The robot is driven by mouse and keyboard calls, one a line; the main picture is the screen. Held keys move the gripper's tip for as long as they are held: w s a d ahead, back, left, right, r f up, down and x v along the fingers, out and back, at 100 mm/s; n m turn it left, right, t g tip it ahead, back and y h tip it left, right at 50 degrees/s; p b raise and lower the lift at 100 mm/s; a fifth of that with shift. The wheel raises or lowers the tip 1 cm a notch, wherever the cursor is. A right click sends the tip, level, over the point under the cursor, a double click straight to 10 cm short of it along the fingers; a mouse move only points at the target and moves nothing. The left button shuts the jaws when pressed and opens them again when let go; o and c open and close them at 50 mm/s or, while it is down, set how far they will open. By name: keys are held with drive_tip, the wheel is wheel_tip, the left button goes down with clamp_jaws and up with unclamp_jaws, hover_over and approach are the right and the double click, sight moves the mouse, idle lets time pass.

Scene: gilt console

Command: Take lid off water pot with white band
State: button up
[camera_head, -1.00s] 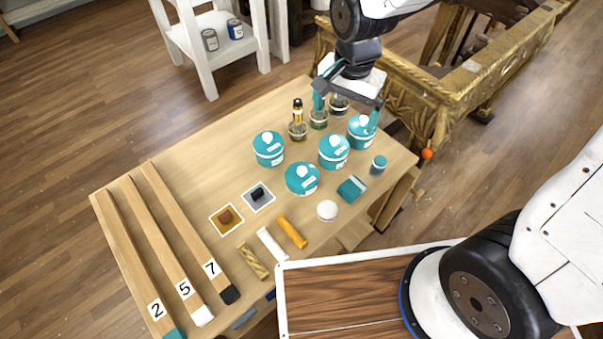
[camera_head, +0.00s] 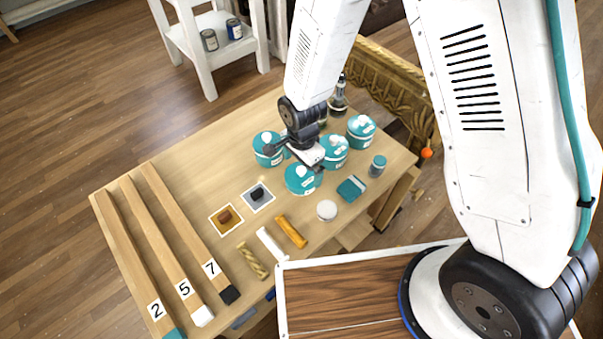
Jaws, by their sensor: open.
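Several teal pots with teal lids and white knobs stand at the back of the wooden table: a left pot (camera_head: 264,157), a front pot (camera_head: 301,183), a middle pot (camera_head: 337,157) and a right pot (camera_head: 361,132). White markings show on them, but I cannot tell surely which one bears the white band. All appear lidded. My gripper (camera_head: 295,157) is open and points down among the left, front and middle pots, partly covering the left and middle ones. Its fingertips are largely hidden, and I cannot tell whether it touches a lid.
A glass bottle (camera_head: 338,98) stands behind the pots, partly behind my arm. A small jar (camera_head: 377,166), a teal block (camera_head: 351,188) and a white round piece (camera_head: 327,210) lie at the right. Numbered wooden bars (camera_head: 165,225) lie at the left.

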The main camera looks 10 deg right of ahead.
drive_tip(key=shift+f, duration=0.8)
drive_tip(key=c, duration=0.9)
drive_tip(key=shift+r, duration=0.1)
